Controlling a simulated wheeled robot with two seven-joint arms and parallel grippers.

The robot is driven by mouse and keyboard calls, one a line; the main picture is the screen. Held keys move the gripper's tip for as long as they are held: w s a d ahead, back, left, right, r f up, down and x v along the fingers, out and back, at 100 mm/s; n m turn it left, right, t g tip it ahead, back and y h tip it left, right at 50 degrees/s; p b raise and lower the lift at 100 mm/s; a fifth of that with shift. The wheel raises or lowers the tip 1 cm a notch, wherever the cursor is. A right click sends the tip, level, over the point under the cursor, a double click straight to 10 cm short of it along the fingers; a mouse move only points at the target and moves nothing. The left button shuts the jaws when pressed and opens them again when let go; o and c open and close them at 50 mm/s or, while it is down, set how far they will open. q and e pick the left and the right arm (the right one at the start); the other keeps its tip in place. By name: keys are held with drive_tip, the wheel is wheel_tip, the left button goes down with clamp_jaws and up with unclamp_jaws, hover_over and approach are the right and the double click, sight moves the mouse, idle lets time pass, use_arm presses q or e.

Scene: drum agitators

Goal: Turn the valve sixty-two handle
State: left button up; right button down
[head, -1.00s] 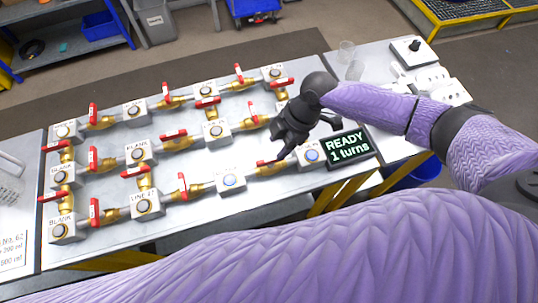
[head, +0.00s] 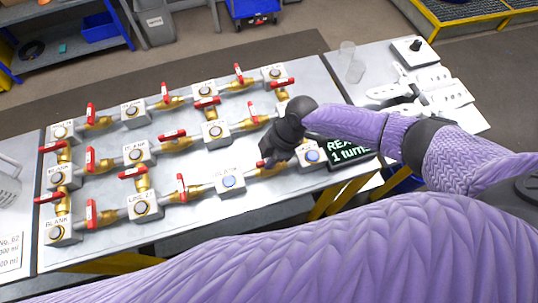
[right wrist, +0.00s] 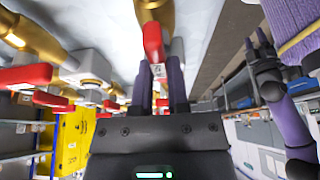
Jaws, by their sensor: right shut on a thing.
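The valve with the red lever handle (right wrist: 153,42) is in the front row at its right end, between two grey blocks. In the head view my right gripper (head: 268,160) is down at this valve and hides most of its handle. In the right wrist view its two fingers (right wrist: 162,85) sit either side of the handle's tagged end and are shut on it. The tag is too small to read. The brass valve body (right wrist: 155,12) shows above the handle. My left gripper (right wrist: 258,48) shows only in the right wrist view, at the right, its opening unclear.
A bench panel (head: 110,245) carries several other red-handled valves on brass pipes between labelled blocks. A dark display (head: 348,155) with green text, partly covered by my right arm, stands right of the row.

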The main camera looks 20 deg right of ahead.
drive_tip(key=m+p, duration=0.1)
drive_tip(key=m, duration=0.1)
drive_tip(key=m+t+p, duration=0.1)
drive_tip(key=m+p, duration=0.1)
drive_tip(key=shift+r+t, duration=0.2)
drive_tip(key=shift+t, duration=0.1)
drive_tip(key=m+t+p, duration=0.1)
drive_tip(key=m+p, duration=0.1)
drive_tip(key=m, duration=0.1)
drive_tip(key=m+t+h+p, duration=0.1)
drive_tip(key=m+p, duration=0.2)
drive_tip(key=shift+w+h, duration=0.15)
drive_tip(key=shift+h, duration=0.15)
drive_tip(key=m+h+p, duration=0.1)
drive_tip(key=m, duration=0.3)
drive_tip(key=shift+d+f+t+p, duration=0.1)
drive_tip(key=shift+t+p, duration=0.2)
drive_tip(key=shift+p, duration=0.05)
drive_tip(key=shift+d+f+m+t+h+p, duration=0.15)
drive_tip(key=shift+m+h, duration=0.3)
drive_tip(key=shift+m, duration=0.5)
drive_tip(key=shift+a+r+m+t+h+p, duration=0.2)
drive_tip(key=shift+m+h, duration=0.25)
drive_tip(key=shift+m, duration=0.5)
drive_tip(key=shift+w, duration=0.1)
drive_tip(key=c, duration=0.6)
unclamp_jaws()
